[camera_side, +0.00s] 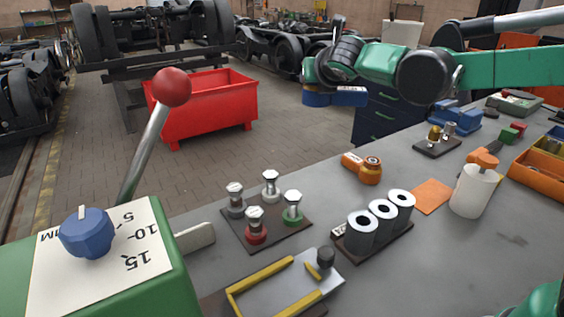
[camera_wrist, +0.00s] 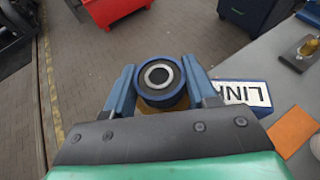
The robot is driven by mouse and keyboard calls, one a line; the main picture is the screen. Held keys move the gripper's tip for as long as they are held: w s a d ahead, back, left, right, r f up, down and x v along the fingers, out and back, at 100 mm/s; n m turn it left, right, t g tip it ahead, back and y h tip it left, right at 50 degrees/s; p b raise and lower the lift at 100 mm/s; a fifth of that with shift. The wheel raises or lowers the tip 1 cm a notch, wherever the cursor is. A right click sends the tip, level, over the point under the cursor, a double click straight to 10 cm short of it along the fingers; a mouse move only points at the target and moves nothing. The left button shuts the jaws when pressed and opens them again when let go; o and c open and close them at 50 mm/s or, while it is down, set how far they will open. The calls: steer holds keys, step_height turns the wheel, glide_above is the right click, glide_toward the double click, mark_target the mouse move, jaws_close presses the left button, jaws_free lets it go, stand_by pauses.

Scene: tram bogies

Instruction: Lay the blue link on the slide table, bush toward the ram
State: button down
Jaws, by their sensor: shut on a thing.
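My gripper (camera_side: 318,84) is shut on the blue link (camera_side: 349,97), high above the floor beyond the bench's far edge in the side view. In the wrist view my gripper's blue fingers (camera_wrist: 161,88) sit on both sides of the link's round dark bush, which has a pale metal ring. The link's blue body (camera_wrist: 262,108) extends right from the bush, with a white "LINK" label facing up. The slide table (camera_side: 285,284), a grey plate with yellow rails and a dark upright peg, lies at the front. A grey ram-like end (camera_side: 195,238) protrudes from the green press (camera_side: 100,275).
A red-knobbed lever (camera_side: 173,88) rises at left. A white cylinder (camera_side: 473,190) stands right. A red bin (camera_side: 210,108) is on the floor.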

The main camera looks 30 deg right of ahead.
steer(key=w+d+f+m+h, duration=0.1)
steer(key=w+d+f, duration=0.1)
steer(key=w+f, duration=0.15)
glide_above(307, 186)
steer(key=shift+g, duration=0.3)
step_height(307, 186, down, 19)
steer(key=shift+f, duration=0.1)
steer(key=shift+c, duration=1.4)
jaws_free()
steer(key=shift+f, duration=0.15)
